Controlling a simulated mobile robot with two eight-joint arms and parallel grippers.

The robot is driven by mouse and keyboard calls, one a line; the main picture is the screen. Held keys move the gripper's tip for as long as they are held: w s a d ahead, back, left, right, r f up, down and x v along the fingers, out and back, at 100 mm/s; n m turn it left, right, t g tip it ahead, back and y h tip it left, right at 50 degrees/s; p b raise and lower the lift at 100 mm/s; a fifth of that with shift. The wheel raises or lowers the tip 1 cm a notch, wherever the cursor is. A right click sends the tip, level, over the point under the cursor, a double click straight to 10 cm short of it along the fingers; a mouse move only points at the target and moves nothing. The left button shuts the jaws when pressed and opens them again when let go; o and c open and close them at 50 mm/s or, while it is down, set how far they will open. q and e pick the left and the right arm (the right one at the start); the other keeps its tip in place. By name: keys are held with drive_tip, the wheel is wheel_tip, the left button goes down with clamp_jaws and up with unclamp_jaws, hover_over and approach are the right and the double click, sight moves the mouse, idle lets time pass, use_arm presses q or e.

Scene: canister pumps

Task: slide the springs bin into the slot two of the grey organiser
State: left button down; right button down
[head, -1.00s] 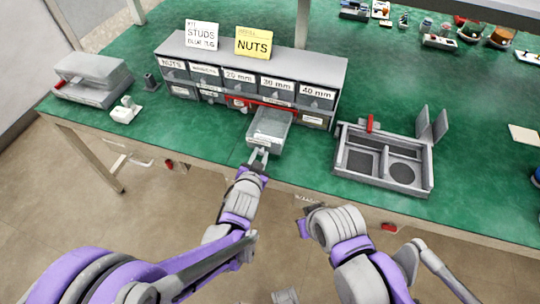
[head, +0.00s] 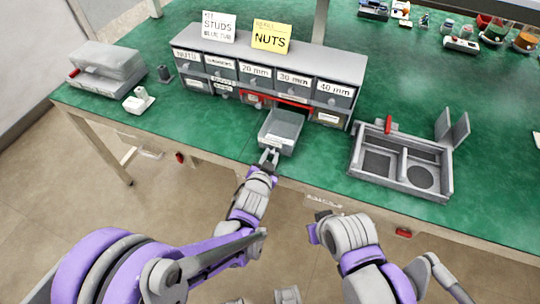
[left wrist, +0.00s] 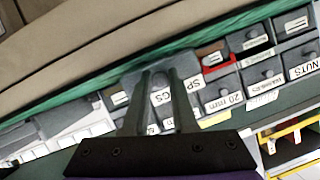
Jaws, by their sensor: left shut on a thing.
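The springs bin (head: 282,131) is a grey open-topped bin, empty as far as I can see. It is in front of the grey organiser (head: 290,62), outside it, facing the lower row near a red-edged opening (head: 290,100). My left gripper (head: 268,160) is shut on the bin's near front side. In the left wrist view, the fingers (left wrist: 160,100) reach to the bin's front, and its label (left wrist: 166,92) is partly hidden behind them. Whether the bin touches the table is unclear. My right gripper (head: 318,228) is off the table's front edge, its jaws not clear.
Labelled drawers fill the organiser's upper row, with two cards (head: 271,37) standing on top. A grey divided tray (head: 400,163) with a red part lies to the right. A grey box (head: 105,70) stands at the left. Green table (head: 215,130) is clear beside the bin.

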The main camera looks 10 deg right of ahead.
use_arm(q)
drive_tip(key=c, duration=0.6)
unclamp_jaws()
drive_tip(key=shift+c, duration=0.2)
drive_tip(key=v, duration=1.1)
drive_tip(key=s+a+r+n+g+y+p, duration=0.1)
drive_tip(key=a+r+n+y+p, duration=0.1)
drive_tip(key=a, duration=0.6)
drive_tip(key=s+a+r+n+g+y+p, duration=0.1)
drive_tip(key=a+r+n+y+p, duration=0.15)
drive_tip(key=a, duration=0.55)
drive_tip(key=s+a+r+n+g+y+p, duration=0.1)
drive_tip(key=s+a+r+n+g+p, duration=0.2)
drive_tip(key=s+a, duration=0.6)
drive_tip(key=s+n+g, duration=0.1)
drive_tip(key=s, duration=0.2)
drive_tip(key=shift+n+g+y+p, duration=0.35)
drive_tip(key=shift+g+p, duration=0.05)
